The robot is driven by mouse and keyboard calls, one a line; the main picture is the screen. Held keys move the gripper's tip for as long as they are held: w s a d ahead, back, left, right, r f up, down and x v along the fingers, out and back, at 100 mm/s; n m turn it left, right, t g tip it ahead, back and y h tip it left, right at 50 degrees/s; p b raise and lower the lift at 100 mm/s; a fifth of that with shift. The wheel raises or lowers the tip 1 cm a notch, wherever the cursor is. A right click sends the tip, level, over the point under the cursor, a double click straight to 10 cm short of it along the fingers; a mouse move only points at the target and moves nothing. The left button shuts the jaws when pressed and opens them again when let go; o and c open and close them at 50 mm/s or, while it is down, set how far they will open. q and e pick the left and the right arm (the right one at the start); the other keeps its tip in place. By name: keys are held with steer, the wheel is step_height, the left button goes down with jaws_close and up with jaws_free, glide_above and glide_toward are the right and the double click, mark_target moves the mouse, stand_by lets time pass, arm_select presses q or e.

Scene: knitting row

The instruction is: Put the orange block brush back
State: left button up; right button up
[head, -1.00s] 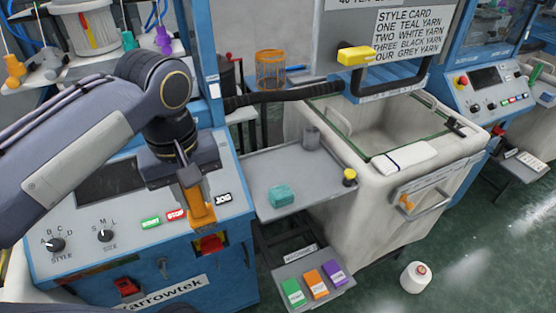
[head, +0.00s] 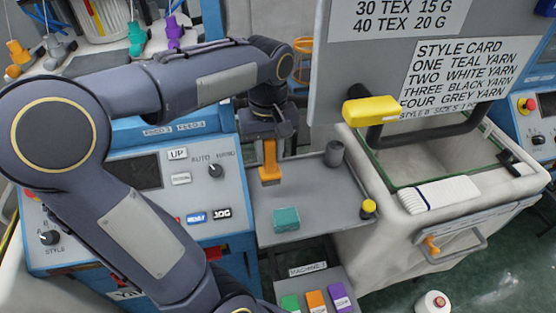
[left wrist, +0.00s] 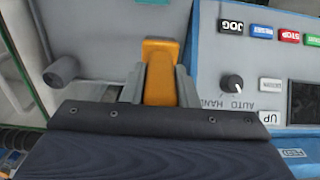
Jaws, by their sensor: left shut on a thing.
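My left gripper (head: 268,150) is shut on the orange block brush (head: 270,164). The brush hangs down from the jaws over the back left part of the grey side table (head: 323,211). In the left wrist view the orange brush (left wrist: 160,72) sits between the two grey fingers. I cannot tell whether its lower end touches the table top. My right gripper is not in view.
The machine's control panel (head: 170,195) is left, a large bin (head: 400,222) right.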

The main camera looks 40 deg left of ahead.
mark_target(276, 153)
arm_select(q)
steer(key=w+f, duration=0.3)
steer(key=shift+a+f, duration=0.25)
steer(key=shift+f, duration=0.05)
steer(key=shift+w+f, duration=0.15)
steer(key=shift+f, duration=1.7)
steer(key=shift+f, duration=0.15)
steer(key=o, duration=1)
